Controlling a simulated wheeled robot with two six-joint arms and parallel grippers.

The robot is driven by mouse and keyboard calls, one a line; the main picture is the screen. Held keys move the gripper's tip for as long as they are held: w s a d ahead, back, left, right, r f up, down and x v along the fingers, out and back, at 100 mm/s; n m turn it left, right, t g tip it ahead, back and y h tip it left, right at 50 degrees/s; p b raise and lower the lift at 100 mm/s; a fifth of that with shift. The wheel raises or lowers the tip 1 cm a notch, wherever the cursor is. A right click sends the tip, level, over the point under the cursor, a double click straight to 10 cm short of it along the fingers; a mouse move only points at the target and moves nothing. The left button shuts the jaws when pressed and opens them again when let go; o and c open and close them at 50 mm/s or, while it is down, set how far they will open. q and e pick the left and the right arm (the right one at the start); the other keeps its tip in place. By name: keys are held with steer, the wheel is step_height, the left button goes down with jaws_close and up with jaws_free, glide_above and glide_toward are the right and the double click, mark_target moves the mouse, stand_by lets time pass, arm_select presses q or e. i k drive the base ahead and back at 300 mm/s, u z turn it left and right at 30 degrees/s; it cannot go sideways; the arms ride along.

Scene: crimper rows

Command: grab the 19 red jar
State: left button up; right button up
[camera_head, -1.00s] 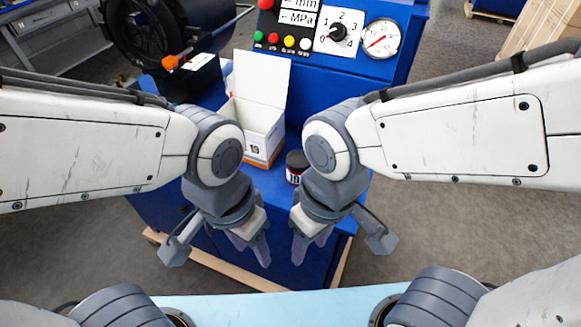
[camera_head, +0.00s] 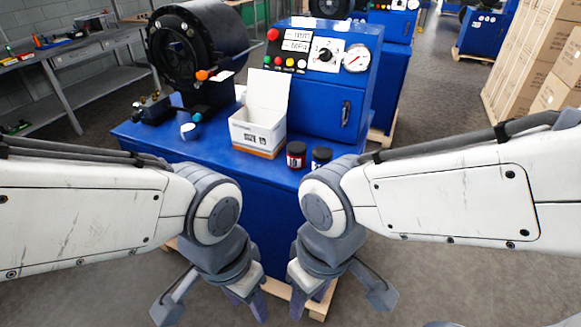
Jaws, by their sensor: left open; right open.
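A small red jar (camera_head: 296,155) with a dark lid stands upright on the blue machine's top, just right of the white box. A number on its label is too small to read. My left gripper (camera_head: 249,303) is open and empty, pointing down in front of the blue cabinet, lower than the jars in the picture. My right gripper (camera_head: 309,299) is open and empty beside it, also below the jars in the picture.
An open white box (camera_head: 258,127) stands left of the jars. Behind it is the blue control panel (camera_head: 322,75) with buttons and a gauge. A black crimping head (camera_head: 195,50) stands at the left. Cardboard boxes (camera_head: 530,60) are stacked at the right. Grey floor surrounds the cabinet.

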mark_target(296, 150)
steer(key=u, duration=0.2)
steer(key=i, duration=1)
